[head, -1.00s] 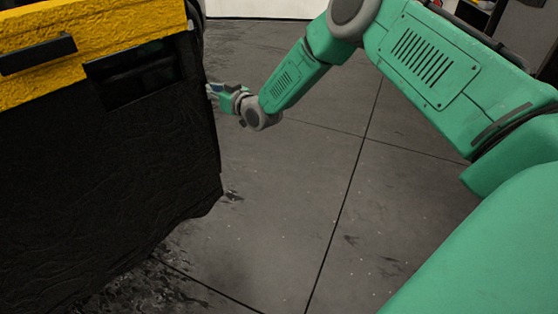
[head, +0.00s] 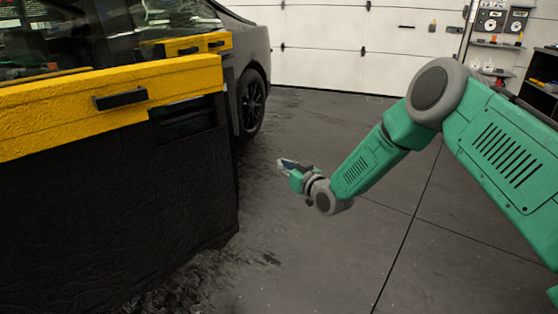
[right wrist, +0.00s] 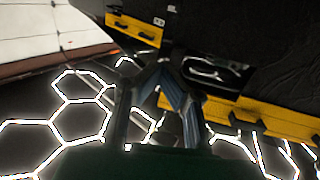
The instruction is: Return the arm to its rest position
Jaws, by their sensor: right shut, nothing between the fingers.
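My right arm comes in from the right in the head view, bent at the elbow. My left gripper is in neither view.
A white garage door (head: 350,50) closes the back. Wall shelves (head: 495,45) hold tools at the upper right. The grey floor (head: 330,260) between the cabinet and my arm is clear.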

